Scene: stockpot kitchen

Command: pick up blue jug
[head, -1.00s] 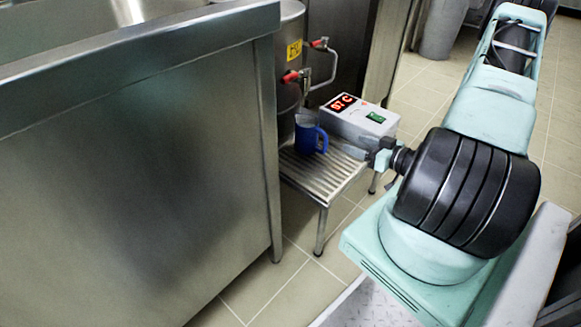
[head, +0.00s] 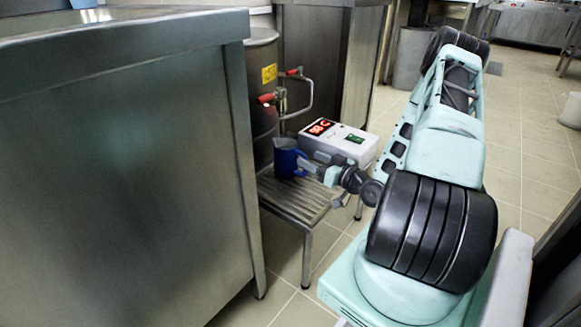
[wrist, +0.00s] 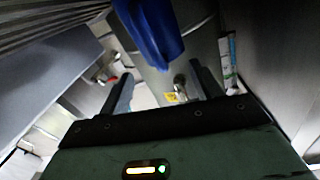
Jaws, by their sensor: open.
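The blue jug (head: 285,161) stands upright on a small slatted metal stand (head: 290,202), beside the steel vessel. My gripper (head: 306,168) is at the jug's right side, by its handle, and hides part of it. In the wrist view the jug (wrist: 152,32) is at the top, just beyond and between the two dark fingers of my gripper (wrist: 162,72). The fingers are apart, with nothing clamped between them. I cannot tell whether they touch the jug.
A white box with a red display (head: 342,142) stands close behind my gripper. A steel vessel (head: 264,95) with red-handled taps is behind the jug. A large steel counter (head: 130,180) fills the left. Tiled floor is open at the right.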

